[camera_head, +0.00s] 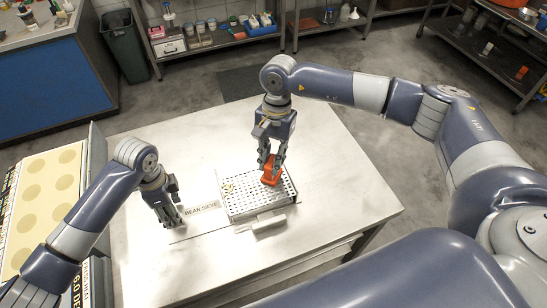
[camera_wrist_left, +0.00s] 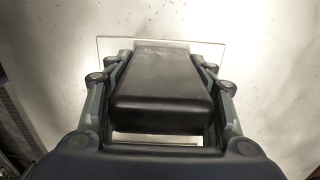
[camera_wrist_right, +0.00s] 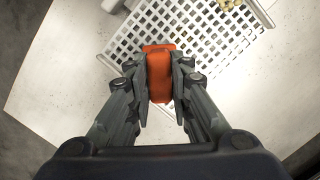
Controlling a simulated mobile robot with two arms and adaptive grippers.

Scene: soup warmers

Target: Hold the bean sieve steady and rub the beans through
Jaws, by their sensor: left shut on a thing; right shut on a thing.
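The bean sieve (camera_head: 262,205) is a pale perforated tray on the steel table, with a white bar at its near side. A small cluster of pale beans (camera_head: 229,187) lies at its far left corner; beans also show at the top of the right wrist view (camera_wrist_right: 229,4). My right gripper (camera_head: 271,170) is shut on an orange-red block (camera_head: 271,177), which is over the sieve's grid near its far right edge. My left gripper (camera_head: 174,214) is shut on a black block (camera_wrist_left: 162,92), left of the sieve and beside the BEAN SIEVE label (camera_head: 202,211).
The steel table (camera_head: 345,180) is clear on its right side and front. A griddle-like unit with pale discs (camera_head: 45,200) stands at the left edge. A bin (camera_head: 124,45) and stocked shelves (camera_head: 215,45) stand behind the table.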

